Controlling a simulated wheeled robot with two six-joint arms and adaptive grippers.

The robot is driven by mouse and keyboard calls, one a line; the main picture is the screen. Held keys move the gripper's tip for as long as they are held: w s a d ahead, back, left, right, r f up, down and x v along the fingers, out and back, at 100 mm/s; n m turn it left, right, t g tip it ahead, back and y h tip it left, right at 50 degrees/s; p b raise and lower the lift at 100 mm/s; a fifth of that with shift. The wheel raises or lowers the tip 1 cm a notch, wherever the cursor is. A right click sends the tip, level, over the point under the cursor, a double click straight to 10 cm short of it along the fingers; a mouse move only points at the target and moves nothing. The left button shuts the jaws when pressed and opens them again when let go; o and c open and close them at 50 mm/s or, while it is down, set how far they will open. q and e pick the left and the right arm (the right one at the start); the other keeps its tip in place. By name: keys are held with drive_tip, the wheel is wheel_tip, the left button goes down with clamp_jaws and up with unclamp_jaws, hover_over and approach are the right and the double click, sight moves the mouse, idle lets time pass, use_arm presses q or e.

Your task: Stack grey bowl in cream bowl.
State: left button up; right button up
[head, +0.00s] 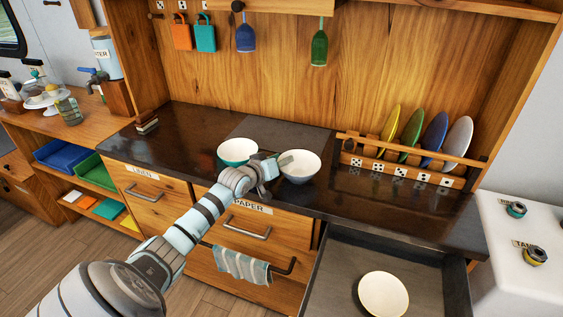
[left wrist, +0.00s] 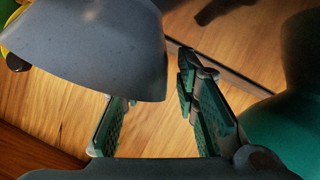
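The grey bowl (head: 302,167), pale inside, stands on the dark counter; its grey outer wall fills the upper left of the left wrist view (left wrist: 85,50). The cream bowl (head: 384,294) lies in the open drawer at lower right and is empty. My left gripper (head: 275,168) is at the left side of the grey bowl. In the left wrist view its green-padded fingers (left wrist: 160,125) are apart, with the bowl's edge reaching over the gap and partly covering one finger. I see no grip on the bowl. My right gripper is not in view.
A teal bowl (head: 236,149) stands close to the left of my gripper and also shows in the left wrist view (left wrist: 285,130). A plate rack (head: 402,172) stands at the right back. The open drawer (head: 335,262) has bare floor around the cream bowl.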

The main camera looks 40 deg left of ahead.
use_arm(q)
drive_tip(key=shift+r, duration=0.1)
drive_tip(key=shift+s+r+p, duration=0.15)
drive_tip(key=shift+s+p, duration=0.1)
drive_tip(key=shift+p, duration=0.05)
drive_tip(key=p+v, duration=0.6)
drive_tip(key=v, duration=0.5)
drive_tip(key=shift+s+r, duration=0.1)
drive_tip(key=shift+s, duration=0.15)
